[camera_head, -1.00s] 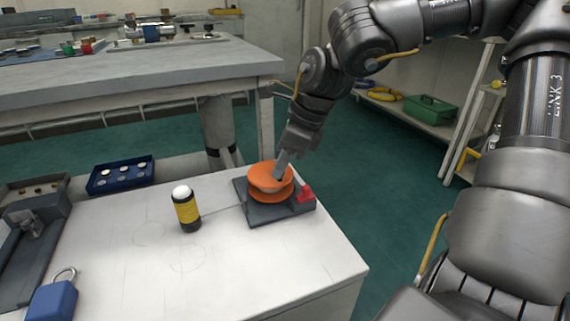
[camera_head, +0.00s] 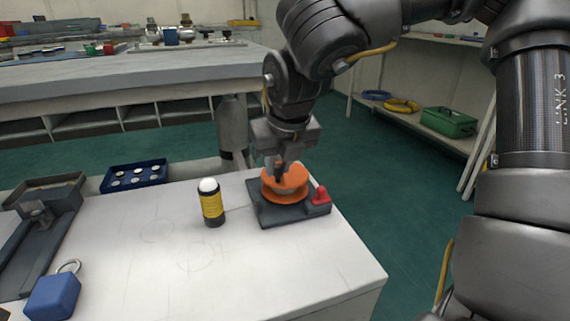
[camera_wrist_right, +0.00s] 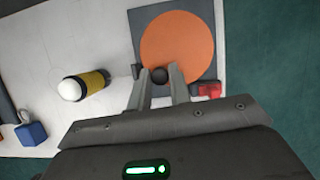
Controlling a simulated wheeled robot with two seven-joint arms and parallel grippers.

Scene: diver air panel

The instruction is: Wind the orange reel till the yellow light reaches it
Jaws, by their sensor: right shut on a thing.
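The orange reel (camera_head: 287,190) sits on a dark grey base (camera_head: 275,213) with a red part (camera_head: 321,195), near the right edge of the white table. My right gripper (camera_head: 278,172) comes down from above. In the right wrist view its fingers (camera_wrist_right: 163,82) are shut on the dark crank knob (camera_wrist_right: 160,74) near the rim of the orange disc (camera_wrist_right: 180,45). The yellow light (camera_head: 212,204), a yellow and black cylinder with a white dome, stands upright left of the reel, with a small gap to the base. A thin line runs between them. My left gripper is out of view.
A blue padlock-shaped block (camera_head: 52,297) and a grey fixture (camera_head: 35,240) are at the left of the white table (camera_head: 240,285). A blue tray (camera_head: 135,177) with round pieces lies behind. The front middle of the table is clear.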

